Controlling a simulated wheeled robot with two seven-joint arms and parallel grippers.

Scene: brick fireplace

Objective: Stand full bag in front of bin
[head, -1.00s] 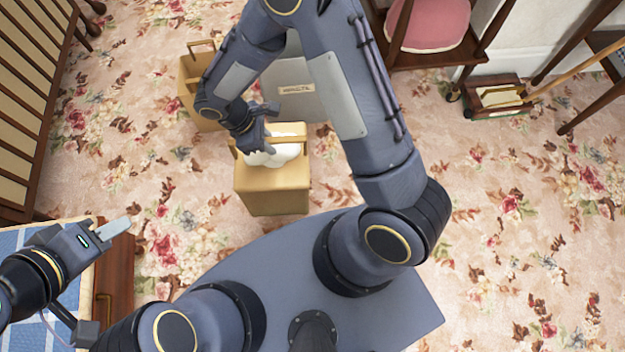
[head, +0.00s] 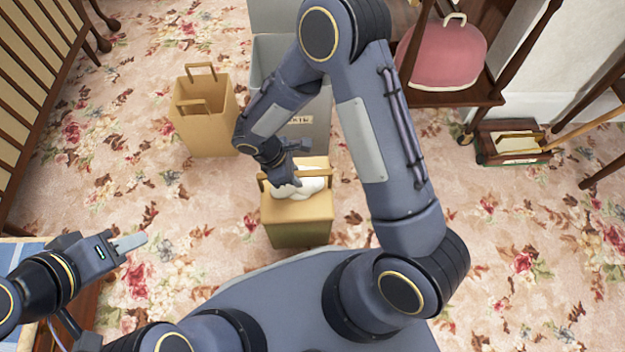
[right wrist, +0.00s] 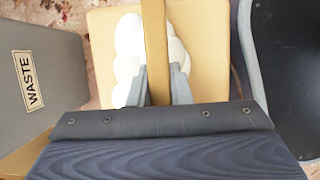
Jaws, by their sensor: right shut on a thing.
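The full bag (head: 298,235) is a tan paper bag with bulging white contents (head: 300,188) at its top. It is upright in front of the grey bin (head: 318,140). Whether its base touches the floor is unclear. My right gripper (head: 288,178) is shut on the bag's handle (right wrist: 154,45), above the white contents. The bin has a WASTE label, seen in the right wrist view, and its upper part is partly hidden by my right arm. My left gripper (head: 132,243) is far left of the bag and holds nothing visible; its finger gap cannot be made out.
Another tan bag (head: 207,128) with two raised handles stands left of the bin. A blue-checked surface (head: 22,256) is at lower left. A slatted wooden piece (head: 38,60) is at upper left, and a chair with a pink cushion (head: 445,55) at upper right.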

